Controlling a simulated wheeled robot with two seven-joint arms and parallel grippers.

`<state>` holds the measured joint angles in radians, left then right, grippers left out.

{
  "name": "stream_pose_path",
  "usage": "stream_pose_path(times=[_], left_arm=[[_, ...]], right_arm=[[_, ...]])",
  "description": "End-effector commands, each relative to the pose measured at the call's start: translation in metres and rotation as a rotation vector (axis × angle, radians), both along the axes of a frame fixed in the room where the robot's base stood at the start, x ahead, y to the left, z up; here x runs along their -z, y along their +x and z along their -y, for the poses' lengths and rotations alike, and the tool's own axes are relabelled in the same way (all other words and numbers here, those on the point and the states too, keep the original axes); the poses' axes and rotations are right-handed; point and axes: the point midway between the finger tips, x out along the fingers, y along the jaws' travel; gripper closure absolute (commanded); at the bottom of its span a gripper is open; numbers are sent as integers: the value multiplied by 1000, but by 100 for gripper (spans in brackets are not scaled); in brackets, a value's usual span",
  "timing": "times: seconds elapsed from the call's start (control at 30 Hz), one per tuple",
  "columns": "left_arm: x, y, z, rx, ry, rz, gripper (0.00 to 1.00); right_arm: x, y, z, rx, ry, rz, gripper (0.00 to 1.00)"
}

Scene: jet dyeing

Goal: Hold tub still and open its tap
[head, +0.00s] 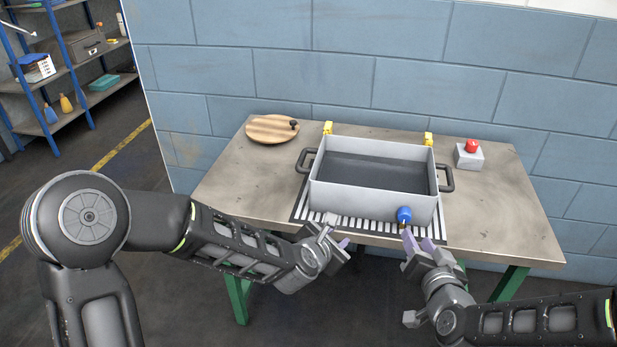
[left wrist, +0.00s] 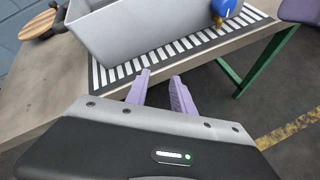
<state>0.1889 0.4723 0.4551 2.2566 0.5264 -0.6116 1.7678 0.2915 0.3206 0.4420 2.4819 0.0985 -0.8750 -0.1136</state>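A grey rectangular tub (head: 360,199) with black handles on both ends stands on a striped grate (head: 300,205) on the table. Its dark inside shows in the head view. The blue tap (head: 404,215) is low on the tub's front wall, toward the right; it also shows in the left wrist view (left wrist: 224,8). My left gripper (head: 338,232) is in front of the tub's front wall, left of the tap. Its fingers are apart and empty in the left wrist view (left wrist: 160,88). My right gripper (head: 418,240) is just below and right of the tap, fingers apart; contact with the tap cannot be told.
A round wooden lid (head: 270,129) with a dark knob lies at the table's back left. A red button on a grey box (head: 469,155) stands at the right. Yellow clips (head: 428,139) sit behind the tub. The table (head: 510,215) is bare at the right.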

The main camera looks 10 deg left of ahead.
Motion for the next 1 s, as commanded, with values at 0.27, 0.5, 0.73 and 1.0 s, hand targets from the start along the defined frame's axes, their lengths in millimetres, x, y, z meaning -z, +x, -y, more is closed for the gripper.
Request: stream_pose_path(times=[0.27, 0.5, 0.73, 1.0], left_arm=[[-106, 78, -52, -401, -500, 157, 71], [-98, 107, -87, -424, -461, 203, 71], [-97, 108, -89, -424, -455, 205, 71], [-95, 115, -88, -424, -456, 204, 71]], right_arm=[[0, 0, 0, 0, 0, 0, 64], [0, 0, 0, 0, 0, 0, 64], [0, 0, 0, 0, 0, 0, 64], [0, 0, 0, 0, 0, 0, 64]])
